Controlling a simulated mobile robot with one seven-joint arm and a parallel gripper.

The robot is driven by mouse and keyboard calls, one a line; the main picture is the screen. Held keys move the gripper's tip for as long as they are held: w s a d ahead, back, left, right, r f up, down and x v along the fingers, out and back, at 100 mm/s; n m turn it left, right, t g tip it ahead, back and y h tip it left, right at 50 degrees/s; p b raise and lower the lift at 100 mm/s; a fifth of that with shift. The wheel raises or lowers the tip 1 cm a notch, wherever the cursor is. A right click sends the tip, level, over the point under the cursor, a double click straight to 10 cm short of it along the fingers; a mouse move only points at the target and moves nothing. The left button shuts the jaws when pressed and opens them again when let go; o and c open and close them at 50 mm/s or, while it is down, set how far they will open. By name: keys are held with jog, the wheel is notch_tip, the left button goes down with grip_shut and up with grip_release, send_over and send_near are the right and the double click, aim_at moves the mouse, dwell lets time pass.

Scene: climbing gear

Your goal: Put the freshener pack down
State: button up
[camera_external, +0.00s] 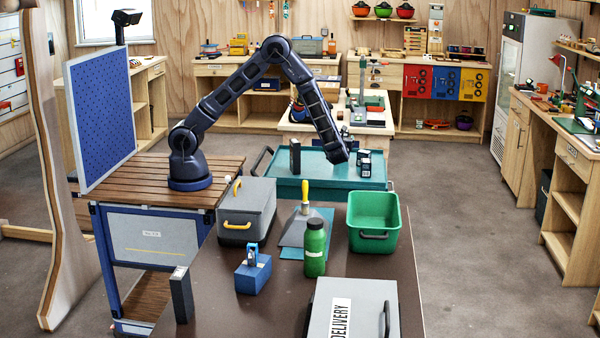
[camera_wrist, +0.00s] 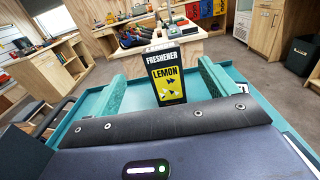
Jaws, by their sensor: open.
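The freshener pack (camera_wrist: 165,78) is a black upright box with a yellow LEMON panel in the wrist view. It stands between the two teal fingers of my gripper (camera_wrist: 161,73), with a gap on each side. In the external view my arm reaches down over this top, and the last link hides the fingers. Small dark boxes stand there to the left (camera_external: 295,156) and right (camera_external: 364,158) of the arm's end; I cannot tell which is the freshener pack.
On the brown table in front are a grey toolbox (camera_external: 247,211), a green bottle (camera_external: 314,249), a green bin (camera_external: 375,222), a blue block (camera_external: 253,275), a dark upright box (camera_external: 181,294) and a DELIVERY case (camera_external: 352,308). A wooden workbench (camera_wrist: 160,50) stands beyond the pack.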

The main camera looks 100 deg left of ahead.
jog(key=s+d+r+n+g+h, duration=0.1)
jog(key=s+d+r+n+h, duration=0.3)
jog(key=s+r, duration=0.45)
jog(key=s+d+r+n+g+h, duration=0.25)
jog(key=s+r+n, duration=0.35)
jog(key=s+r, duration=0.3)
jog(key=s+d+r+n+t+h, duration=0.3)
jog(key=s+d+n+t+h, duration=0.1)
jog(key=s+d, duration=0.5)
jog(key=s+d+r+n+t+h, duration=0.3)
jog(key=s+d+h, duration=0.4)
jog(key=s, duration=0.6)
jog(key=shift+s+d+n+t, duration=0.3)
jog(key=shift+d+n+t, duration=0.25)
jog(key=shift+d, duration=0.55)
jog(key=shift+h, duration=0.25)
